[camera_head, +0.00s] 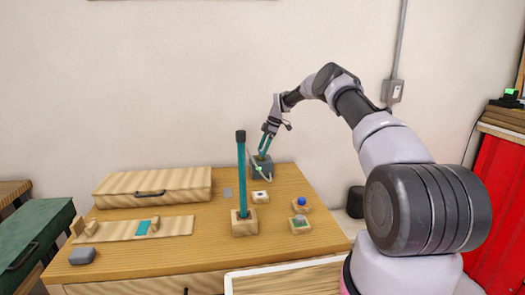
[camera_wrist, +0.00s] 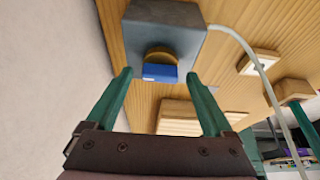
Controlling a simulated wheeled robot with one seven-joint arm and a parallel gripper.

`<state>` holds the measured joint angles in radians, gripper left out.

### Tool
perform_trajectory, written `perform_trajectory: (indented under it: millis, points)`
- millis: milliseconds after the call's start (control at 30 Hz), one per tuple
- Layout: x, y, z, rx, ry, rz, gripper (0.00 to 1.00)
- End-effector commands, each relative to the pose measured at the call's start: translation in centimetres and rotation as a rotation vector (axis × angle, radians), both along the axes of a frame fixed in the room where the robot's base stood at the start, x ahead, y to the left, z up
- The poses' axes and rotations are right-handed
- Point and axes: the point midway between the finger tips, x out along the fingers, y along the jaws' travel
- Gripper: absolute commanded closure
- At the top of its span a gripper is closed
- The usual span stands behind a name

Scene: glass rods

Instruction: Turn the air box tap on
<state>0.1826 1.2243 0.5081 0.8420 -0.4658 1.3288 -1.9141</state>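The air box is a dark grey block (camera_wrist: 170,25) at the back of the table, near the wall; in the head view it (camera_head: 257,171) stands under my gripper. On its face is a round brass-coloured fitting with a blue tap handle (camera_wrist: 160,73). My gripper (camera_wrist: 158,76) has two teal fingers, spread open, one on each side of the tap with gaps visible. In the head view my gripper (camera_head: 264,153) points down at the box, and the tap itself is hidden or too small to tell.
A pale hose (camera_wrist: 255,60) leaves the box. Small wooden blocks, one with a blue knob (camera_head: 301,201), stand to the right. A tall teal rod (camera_head: 241,170) stands upright in a wooden base in front. A wooden case (camera_head: 165,184) lies to the left. The wall is close behind.

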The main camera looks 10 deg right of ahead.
Motion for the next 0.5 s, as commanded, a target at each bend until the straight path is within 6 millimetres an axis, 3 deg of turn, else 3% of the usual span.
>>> perform_trajectory:
  millis: [167, 500]
  points:
    - [0.1, -0.4, 1.0, 0.000, -0.003, 0.000, 0.14]
    - [0.1, -2.9, 7.0, -0.001, -0.003, -0.001, 0.14]
